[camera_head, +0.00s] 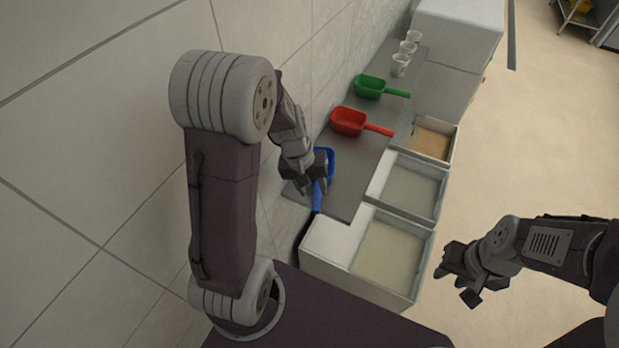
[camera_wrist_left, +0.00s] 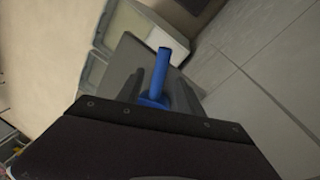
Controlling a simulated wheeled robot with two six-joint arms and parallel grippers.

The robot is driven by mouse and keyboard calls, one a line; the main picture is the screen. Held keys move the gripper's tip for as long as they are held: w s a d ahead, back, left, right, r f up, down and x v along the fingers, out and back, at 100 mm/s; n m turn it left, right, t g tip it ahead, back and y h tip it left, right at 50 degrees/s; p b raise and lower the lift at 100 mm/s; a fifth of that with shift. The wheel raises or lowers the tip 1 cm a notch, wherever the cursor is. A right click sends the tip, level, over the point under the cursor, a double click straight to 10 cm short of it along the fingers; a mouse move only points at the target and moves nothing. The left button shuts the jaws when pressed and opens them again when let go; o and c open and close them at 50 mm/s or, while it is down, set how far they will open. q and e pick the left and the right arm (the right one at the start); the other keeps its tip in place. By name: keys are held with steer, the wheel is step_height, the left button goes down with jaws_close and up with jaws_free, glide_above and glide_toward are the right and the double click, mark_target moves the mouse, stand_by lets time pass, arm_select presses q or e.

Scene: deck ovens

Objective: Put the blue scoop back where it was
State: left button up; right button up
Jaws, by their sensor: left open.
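The blue scoop (camera_head: 329,157) lies at the near end of the grey counter, its handle pointing toward me past the counter's near edge. My left gripper (camera_head: 312,190) is right over the scoop, with its fingers about the handle. In the left wrist view the blue handle (camera_wrist_left: 161,72) shows between the two open fingers (camera_wrist_left: 165,92); most of the bowl is hidden by my wrist. I cannot tell whether a finger touches the handle. My right gripper (camera_head: 462,279) hangs empty over the floor at right, its fingers apart.
A red scoop (camera_head: 348,121) and a green scoop (camera_head: 370,87) lie farther along the counter (camera_head: 350,188), with several white cups (camera_head: 400,65) beyond. Open bins (camera_head: 386,262) stand along the counter's right side. A tiled wall (camera_head: 90,130) is close on the left.

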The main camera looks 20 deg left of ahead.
arm_select(q)
steer(key=w+d+v, duration=0.1)
steer(key=v, duration=0.4)
steer(key=s+d+f+m+y, duration=0.2)
steer(key=s+f+m, duration=0.15)
steer(key=s, duration=0.65)
step_height(320, 180, down, 18)
steer(key=b, duration=1.8)
steer(key=shift+m, duration=0.25)
